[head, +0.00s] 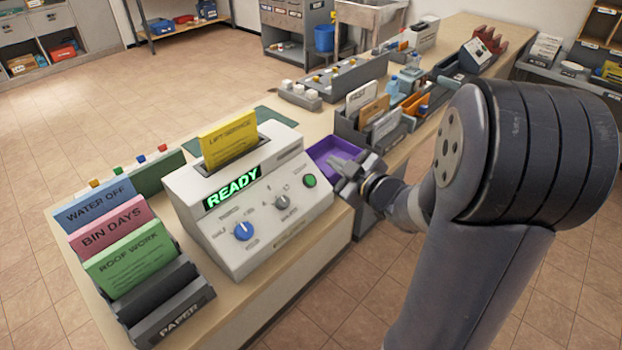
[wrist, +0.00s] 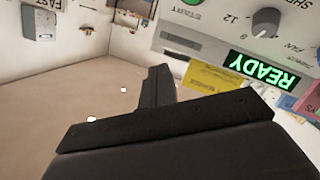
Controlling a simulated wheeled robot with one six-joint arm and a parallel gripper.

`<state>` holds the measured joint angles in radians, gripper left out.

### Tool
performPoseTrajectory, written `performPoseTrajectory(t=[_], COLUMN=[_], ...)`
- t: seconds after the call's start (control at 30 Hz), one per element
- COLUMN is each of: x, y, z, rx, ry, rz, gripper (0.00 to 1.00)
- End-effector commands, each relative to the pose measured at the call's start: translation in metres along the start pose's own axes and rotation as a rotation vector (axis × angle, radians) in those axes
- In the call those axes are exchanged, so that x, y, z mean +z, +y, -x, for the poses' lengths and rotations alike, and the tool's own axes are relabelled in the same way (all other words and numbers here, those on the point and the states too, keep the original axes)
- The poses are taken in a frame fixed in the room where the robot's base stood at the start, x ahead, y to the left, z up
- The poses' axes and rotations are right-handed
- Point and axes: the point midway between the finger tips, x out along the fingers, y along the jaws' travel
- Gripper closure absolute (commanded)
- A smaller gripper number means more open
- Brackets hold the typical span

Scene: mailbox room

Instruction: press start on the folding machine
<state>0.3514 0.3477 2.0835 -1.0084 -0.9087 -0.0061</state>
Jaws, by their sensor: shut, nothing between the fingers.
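The folding machine (head: 262,222) is a pale box on the counter, with a lit green READY display (head: 233,188). A yellow LIFT SERVICE sheet (head: 229,142) stands in its top. The round green start button (head: 310,181) is at the right of its sloped panel, past a blue knob (head: 243,231) and a grey knob (head: 281,196). My gripper (head: 338,163) is shut and empty, just right of the button and apart from it. In the wrist view the panel is upside down, with the green button (wrist: 191,2) cut by the top edge and my dark gripper (wrist: 160,78) below it.
A purple tray (head: 322,149) lies behind my gripper. A paper rack (head: 170,318) with coloured sheets stands left of the machine. A grey organiser (head: 352,132) with envelopes and bottles stands farther along the counter. Floor is clear on the left.

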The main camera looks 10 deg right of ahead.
Motion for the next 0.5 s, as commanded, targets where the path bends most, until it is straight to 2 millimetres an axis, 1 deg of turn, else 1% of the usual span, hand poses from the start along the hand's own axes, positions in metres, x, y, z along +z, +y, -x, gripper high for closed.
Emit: performPoseTrajectory(t=[0.17,0.5], x=[0.008,0.034], y=[-0.007,-0.033], z=[-0.008,-0.041], rx=[-0.001,0.000], ry=[0.000,0.000], rz=[0.000,0.000], gripper=[1.00,1.00])
